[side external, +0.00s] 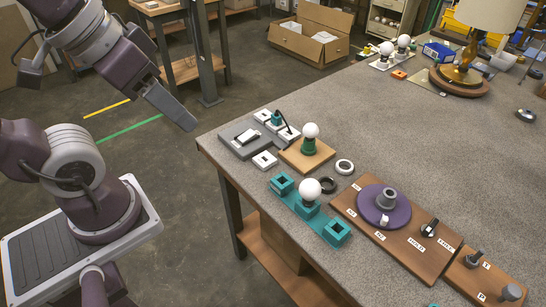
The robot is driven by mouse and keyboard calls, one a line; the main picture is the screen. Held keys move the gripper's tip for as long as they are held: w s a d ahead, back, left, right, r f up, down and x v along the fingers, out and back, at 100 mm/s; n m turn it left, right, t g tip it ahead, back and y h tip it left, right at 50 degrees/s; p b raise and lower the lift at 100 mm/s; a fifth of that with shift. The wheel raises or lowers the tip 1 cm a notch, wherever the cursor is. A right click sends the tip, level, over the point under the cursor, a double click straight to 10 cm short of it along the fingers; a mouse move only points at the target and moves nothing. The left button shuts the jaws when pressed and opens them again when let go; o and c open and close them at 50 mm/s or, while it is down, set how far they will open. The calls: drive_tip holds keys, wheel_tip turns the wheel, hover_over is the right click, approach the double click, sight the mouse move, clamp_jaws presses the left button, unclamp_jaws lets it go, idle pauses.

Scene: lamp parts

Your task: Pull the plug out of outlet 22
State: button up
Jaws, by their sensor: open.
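A teal plug (276,118) with a dark cord stands upright at one of the small white outlet plates at the table's near left corner. It appears seated there, but its prongs are hidden. Other white outlet plates (265,160) lie around a grey block (238,130) with a white switch. No outlet number is legible, so I cannot tell which is outlet 22. My gripper (188,121) is open and empty, in the air off the table's left edge, to the left of the plug and apart from it.
A white bulb on a green socket (309,145) stands on a wooden board just right of the plug. A teal fixture (308,210) with another bulb, dark and white rings, and a wooden board (360,225) with a purple disc lie nearer. The grey tabletop (350,110) behind is largely clear.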

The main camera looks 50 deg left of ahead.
drive_tip(key=w+a+r+n+g, duration=0.15)
drive_tip(key=w+n, duration=0.25)
drive_tip(key=w, duration=0.4)
drive_tip(key=n+g, duration=0.4)
drive_tip(key=n, duration=1)
hover_over(278, 114)
wheel_tip(278, 114, down, 22)
drive_tip(key=shift+f, duration=0.1)
wheel_tip(278, 114, down, 7)
drive_tip(key=shift+c, duration=0.2)
